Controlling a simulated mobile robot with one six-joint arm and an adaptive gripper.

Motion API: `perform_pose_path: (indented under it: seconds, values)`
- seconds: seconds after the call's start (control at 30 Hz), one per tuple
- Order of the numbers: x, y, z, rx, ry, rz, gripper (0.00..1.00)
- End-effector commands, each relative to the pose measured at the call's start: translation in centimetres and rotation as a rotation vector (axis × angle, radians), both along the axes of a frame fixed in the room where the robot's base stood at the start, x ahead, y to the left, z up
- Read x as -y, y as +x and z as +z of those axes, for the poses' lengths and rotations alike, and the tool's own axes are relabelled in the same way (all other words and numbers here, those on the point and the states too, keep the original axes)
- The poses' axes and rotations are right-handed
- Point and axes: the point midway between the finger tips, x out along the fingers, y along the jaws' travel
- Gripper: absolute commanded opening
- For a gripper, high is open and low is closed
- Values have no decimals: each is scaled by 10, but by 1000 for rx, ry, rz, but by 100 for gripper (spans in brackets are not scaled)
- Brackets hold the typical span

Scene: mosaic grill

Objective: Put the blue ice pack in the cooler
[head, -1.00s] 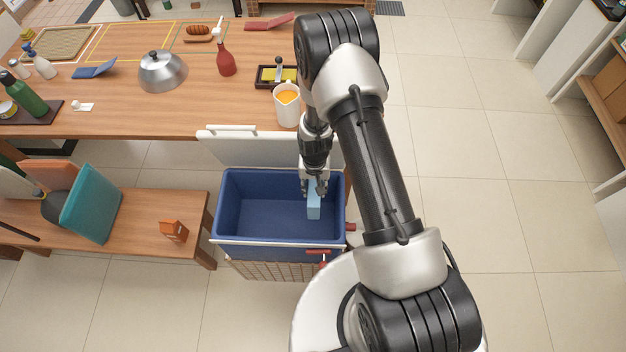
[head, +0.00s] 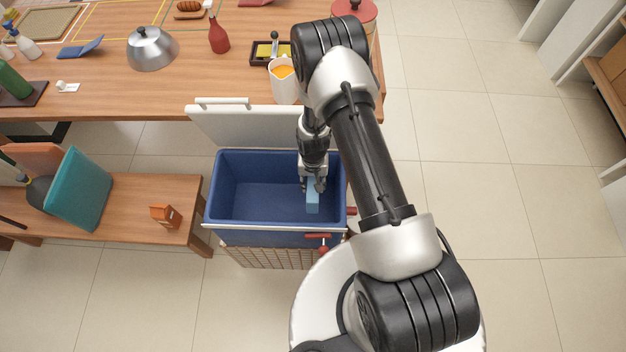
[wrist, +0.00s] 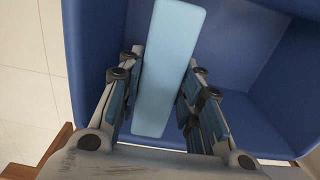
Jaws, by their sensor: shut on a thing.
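The light blue ice pack (head: 313,198) is held upright in my gripper (head: 313,185), over the right part of the open cooler (head: 225,205). In the wrist view the ice pack (wrist: 168,70) sits between the two fingers of my gripper (wrist: 158,105), and the cooler's blue inside (wrist: 235,60) lies beyond it. The cooler's white lid (head: 245,125) stands open at the back. I cannot tell whether the pack's lower end touches the cooler floor.
A wooden table (head: 200,95) behind the lid bears a pitcher of orange liquid (head: 284,85), a metal dome (head: 152,50) and a red bottle (head: 218,35). A low bench (head: 185,190) stands left of the cooler. Tiled floor to the right is clear.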

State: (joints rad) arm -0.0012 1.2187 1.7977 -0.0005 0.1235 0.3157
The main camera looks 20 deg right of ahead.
Motion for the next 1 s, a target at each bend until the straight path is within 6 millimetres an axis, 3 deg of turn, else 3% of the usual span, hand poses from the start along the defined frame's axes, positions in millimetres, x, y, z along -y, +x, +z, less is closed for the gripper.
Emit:
perform_pose_path:
  seconds: [1.0]
  values:
    - [0,0,-119,0,0,0,0]
